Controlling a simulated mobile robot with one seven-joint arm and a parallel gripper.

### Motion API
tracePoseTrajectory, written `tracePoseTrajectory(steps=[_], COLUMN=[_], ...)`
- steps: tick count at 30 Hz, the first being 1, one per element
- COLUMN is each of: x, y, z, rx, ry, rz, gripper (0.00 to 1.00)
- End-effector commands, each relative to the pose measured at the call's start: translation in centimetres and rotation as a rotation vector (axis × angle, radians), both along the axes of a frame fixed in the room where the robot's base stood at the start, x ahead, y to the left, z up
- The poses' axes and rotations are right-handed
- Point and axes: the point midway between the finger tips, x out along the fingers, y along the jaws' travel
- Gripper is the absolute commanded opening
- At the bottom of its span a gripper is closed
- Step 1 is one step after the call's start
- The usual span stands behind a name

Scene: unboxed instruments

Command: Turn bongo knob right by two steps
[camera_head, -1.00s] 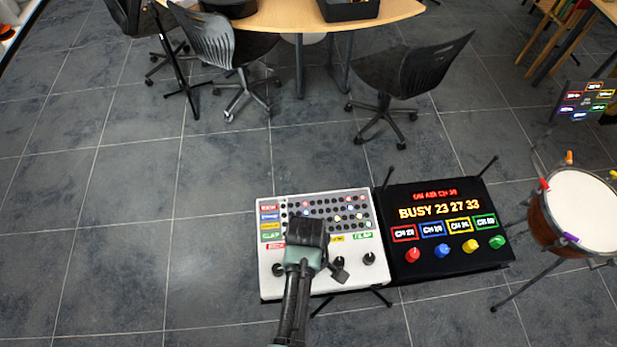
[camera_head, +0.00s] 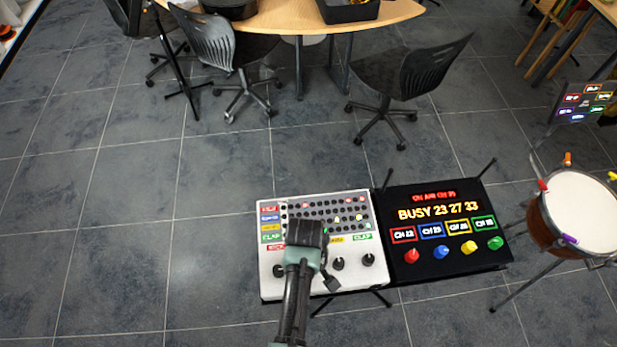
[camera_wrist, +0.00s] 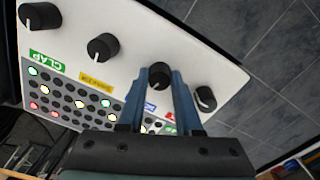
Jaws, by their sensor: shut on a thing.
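The white drum machine panel (camera_head: 268,289) stands on the floor area in front of me, with a row of black knobs along its near side. My gripper (camera_head: 306,234) is over the second knob from the left and hides it in the head view. In the wrist view my gripper (camera_wrist: 160,75) has its two blue fingers closed on the sides of that black knob (camera_wrist: 158,80), near the blue label (camera_wrist: 150,107). The label's word is mostly hidden, so I cannot read it. The knob's white pointer mark is partly visible.
Beside it are a knob by a yellow label (camera_wrist: 103,47), a knob by the green CLAP label (camera_wrist: 38,15), and an end knob (camera_wrist: 205,98). A black channel box (camera_head: 450,260) adjoins on the right. A drum (camera_head: 585,212) stands farther right. Floor on the left is clear.

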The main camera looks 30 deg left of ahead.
Motion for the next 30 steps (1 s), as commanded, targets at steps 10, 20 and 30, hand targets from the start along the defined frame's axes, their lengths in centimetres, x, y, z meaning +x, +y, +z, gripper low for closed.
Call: tracePoseTrajectory(steps=[10,20,30], x=[0.01,0.02,0.02], y=[0.04,0.06,0.05], z=[0.1,0.06,0.02], rx=[-0.001,-0.001,-0.002], ry=[0.001,0.0,0.0], rz=[-0.325,-0.596,-0.754], gripper=[0.0,0.0,0.0])
